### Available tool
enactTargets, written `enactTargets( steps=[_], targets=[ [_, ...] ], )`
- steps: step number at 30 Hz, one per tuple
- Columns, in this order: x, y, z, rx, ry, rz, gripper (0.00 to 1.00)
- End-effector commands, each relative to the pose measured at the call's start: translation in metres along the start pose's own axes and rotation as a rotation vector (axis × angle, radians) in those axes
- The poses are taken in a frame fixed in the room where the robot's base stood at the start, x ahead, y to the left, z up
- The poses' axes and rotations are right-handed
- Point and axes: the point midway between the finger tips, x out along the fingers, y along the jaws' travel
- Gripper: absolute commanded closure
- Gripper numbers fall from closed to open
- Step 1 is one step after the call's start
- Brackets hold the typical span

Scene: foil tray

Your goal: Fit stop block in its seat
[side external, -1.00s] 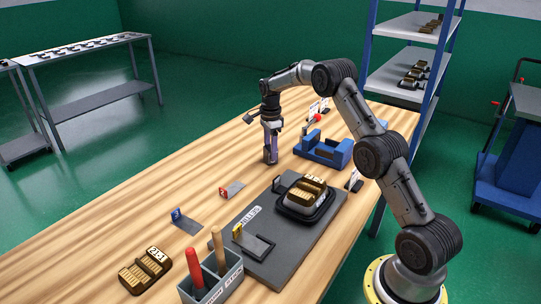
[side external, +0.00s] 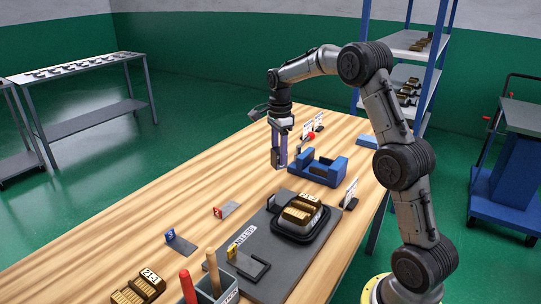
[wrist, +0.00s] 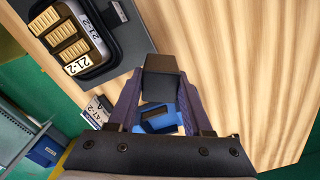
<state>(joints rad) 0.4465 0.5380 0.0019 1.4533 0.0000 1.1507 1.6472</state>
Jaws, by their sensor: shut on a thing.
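My gripper (side external: 279,164) is shut on a dark grey block, which I take to be the stop block (wrist: 161,84). In the wrist view the block sits between the tips of both fingers. In the side view my gripper points down, above the table and left of a blue fixture (side external: 330,178); the block is hard to make out there. A dark angular bracket with a yellow tag (side external: 249,263) lies on the near part of a grey plate (side external: 268,245). Whether that bracket is the seat, I cannot tell.
A black tray (side external: 290,236) holding a gold-ribbed block (side external: 303,209) stands on the plate. Blue (side external: 179,243) and red (side external: 226,210) tagged pieces lie left of it. A grey holder (side external: 220,292) with red and wooden handles and another ribbed block (side external: 138,288) are in front.

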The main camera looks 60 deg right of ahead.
Motion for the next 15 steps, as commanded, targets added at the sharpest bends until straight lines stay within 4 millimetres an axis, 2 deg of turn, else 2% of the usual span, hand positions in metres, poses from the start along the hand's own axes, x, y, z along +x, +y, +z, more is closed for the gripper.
enactTargets(
  steps=[1,6,15],
  targets=[
    [-0.008,0.009,-0.001,0.0,-0.001,-0.009,1.0],
    [-0.018,0.032,-0.002,0.0,-0.001,-0.01,1.0],
    [-0.029,0.051,-0.004,0.0,-0.001,-0.009,1.0]
  ],
)
